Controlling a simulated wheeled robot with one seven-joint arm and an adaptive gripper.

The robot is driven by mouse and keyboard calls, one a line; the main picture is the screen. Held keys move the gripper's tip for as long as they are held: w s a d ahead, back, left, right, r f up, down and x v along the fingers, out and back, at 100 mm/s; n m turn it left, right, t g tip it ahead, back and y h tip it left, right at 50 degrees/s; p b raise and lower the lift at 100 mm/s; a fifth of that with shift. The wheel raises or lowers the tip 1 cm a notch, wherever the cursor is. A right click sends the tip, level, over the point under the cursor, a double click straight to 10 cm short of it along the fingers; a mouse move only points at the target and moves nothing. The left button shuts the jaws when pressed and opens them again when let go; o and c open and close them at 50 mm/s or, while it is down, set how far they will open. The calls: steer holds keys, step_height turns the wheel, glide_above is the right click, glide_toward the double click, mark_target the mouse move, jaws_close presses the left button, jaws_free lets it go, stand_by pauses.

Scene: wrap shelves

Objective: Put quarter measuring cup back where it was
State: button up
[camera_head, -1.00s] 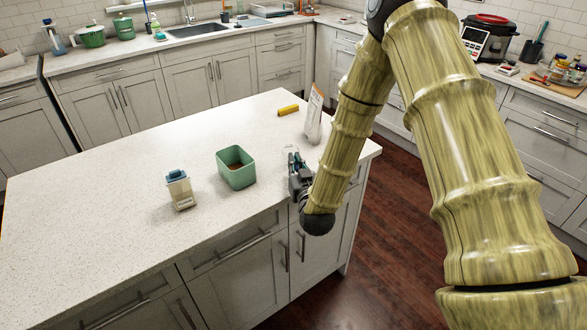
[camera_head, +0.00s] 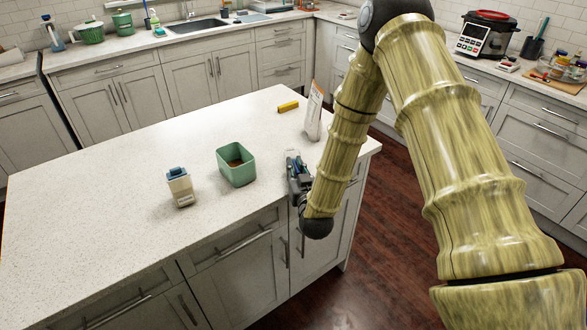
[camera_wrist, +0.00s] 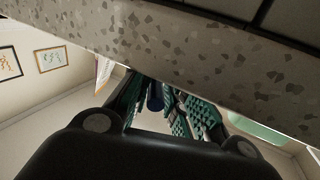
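My gripper (camera_head: 294,163) is at the right end of the island counter (camera_head: 110,205), low at its front edge and right of the green box. In the wrist view, its teal-padded fingers (camera_wrist: 158,103) are on either side of a small dark blue piece (camera_wrist: 155,96), seemingly closed on it. Its shape is mostly hidden, so I cannot confirm that it is the quarter measuring cup. The open green box (camera_head: 237,170) holds something brown; its side shows in the wrist view (camera_wrist: 258,130). No other measuring cup can be made out.
A cream container with a blue lid (camera_head: 179,187) stands left of the green box. A yellow block (camera_head: 288,106) and an upright white bag (camera_head: 314,112) are farther back. The counter edge (camera_wrist: 200,60) crosses close above my fingers in the wrist view. The counter's left part is clear.

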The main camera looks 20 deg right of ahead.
stand_by(0.3)
steer(key=shift+r, duration=0.2)
steer(key=s+b, duration=0.3)
steer(key=s, duration=0.9)
steer(key=shift+a+b, duration=0.25)
steer(key=shift+b, duration=0.1)
steer(key=s+f+g+y, duration=0.1)
steer(key=s+f+g, duration=0.4)
steer(key=f, duration=0.5)
steer(key=s+f+g, duration=0.3)
steer(key=s+f, duration=0.3)
steer(key=f, duration=0.4)
steer(key=s+f+g, duration=0.5)
steer(key=s+f, duration=0.1)
steer(key=s, duration=0.6)
steer(key=s+f+g, duration=0.5)
steer(key=s+f, duration=0.2)
steer(key=s, duration=0.6)
steer(key=shift+d+n, duration=0.3)
steer(key=shift+d, duration=0.15)
